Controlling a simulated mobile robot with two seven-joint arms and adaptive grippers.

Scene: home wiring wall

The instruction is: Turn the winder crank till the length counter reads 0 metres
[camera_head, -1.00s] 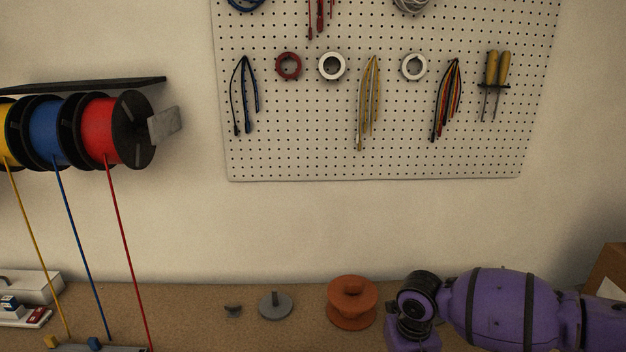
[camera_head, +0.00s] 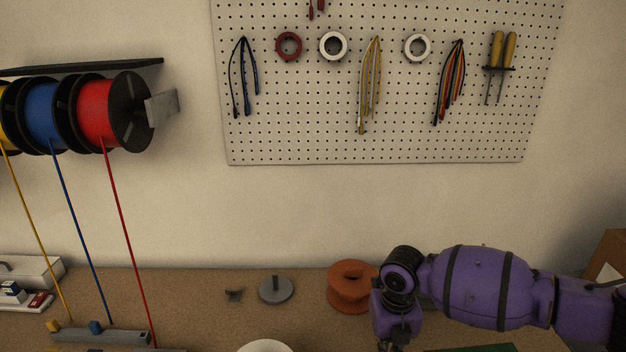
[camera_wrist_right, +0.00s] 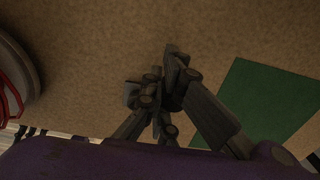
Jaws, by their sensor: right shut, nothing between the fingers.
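My right gripper (camera_wrist_right: 156,80) is shut and empty in the right wrist view, above the brown worktop. In the head view my purple right arm reaches in from the right, and its gripper is at the bottom edge, mostly out of the picture. I cannot make out the winder crank or the length counter in either view. A pale round rim (camera_wrist_right: 16,75) with red wire inside is cut off at the left of the wrist view; I cannot tell whether it belongs to the winder. My left gripper is not in view.
An orange spool (camera_head: 349,286) stands just left of my right wrist, partly covered. A grey disc with a peg (camera_head: 276,290) and a white round thing (camera_head: 265,346) lie further left. A green mat (camera_wrist_right: 266,105) lies right of the gripper. Red wire (camera_head: 128,235) hangs from wall spools.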

